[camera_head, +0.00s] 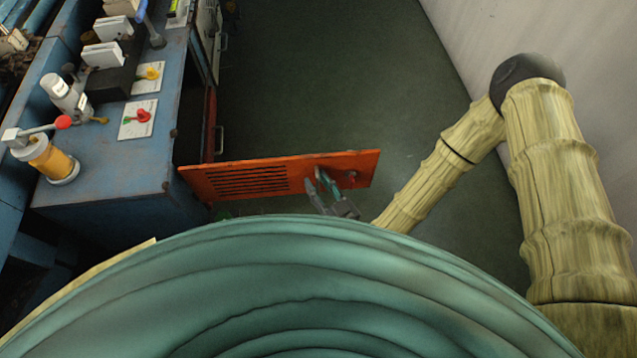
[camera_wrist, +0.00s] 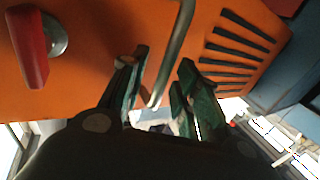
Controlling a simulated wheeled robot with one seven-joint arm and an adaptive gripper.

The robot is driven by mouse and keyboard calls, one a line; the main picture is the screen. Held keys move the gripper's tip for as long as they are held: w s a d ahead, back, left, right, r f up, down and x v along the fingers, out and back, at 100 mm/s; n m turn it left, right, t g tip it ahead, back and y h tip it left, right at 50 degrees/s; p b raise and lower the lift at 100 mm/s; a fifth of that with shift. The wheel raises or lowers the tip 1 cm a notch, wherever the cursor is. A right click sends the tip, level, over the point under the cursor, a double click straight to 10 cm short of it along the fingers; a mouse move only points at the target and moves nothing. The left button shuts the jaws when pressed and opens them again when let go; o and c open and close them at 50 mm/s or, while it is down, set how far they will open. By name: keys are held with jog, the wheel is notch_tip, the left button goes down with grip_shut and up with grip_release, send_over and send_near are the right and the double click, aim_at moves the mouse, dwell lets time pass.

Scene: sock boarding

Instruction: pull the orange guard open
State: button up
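The orange guard (camera_head: 225,180) is a slotted panel standing out from the blue cabinet's right side, swung well open across the floor; it fills much of the wrist view (camera_wrist: 95,30). A metal bar handle (camera_wrist: 174,52) runs along its face. A red knob (camera_wrist: 33,48) sits beside the handle. My gripper (camera_head: 320,180) is at the guard's right part, away from the cabinet. In the wrist view its two green-dark fingers (camera_wrist: 162,80) are apart, with the handle's lower end between them. No clear contact with the handle shows.
The blue cabinet (camera_head: 120,175) carries a red switch (camera_head: 142,115), a yellow switch (camera_head: 151,73) and a yellow cylinder (camera_head: 52,160). Dark green floor (camera_head: 320,80) is clear beyond the guard. A pale wall (camera_head: 540,30) stands at the right, close to my arm.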

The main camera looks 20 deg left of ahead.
jog(key=v, duration=1.1)
jog(key=shift+s+d, duration=0.2)
jog(key=shift+d, duration=0.1)
jog(key=d+f+m+g+h, duration=0.45)
jog(key=d+f+h, duration=0.45)
jog(key=d, duration=0.4)
jog(key=s+d+m+g+h, duration=0.3)
jog(key=s+d+m, duration=0.15)
jog(key=d, duration=0.45)
jog(key=s+d+m+g+h, duration=0.3)
jog(key=s+d, duration=0.3)
jog(key=d, duration=0.3)
notch_tip(320, 180, up, 30)
jog(key=p, duration=2.9)
jog(key=shift+w+a+f+n, duration=0.15)
jog(key=shift+w+a+n, duration=0.05)
jog(key=shift+n, duration=0.1)
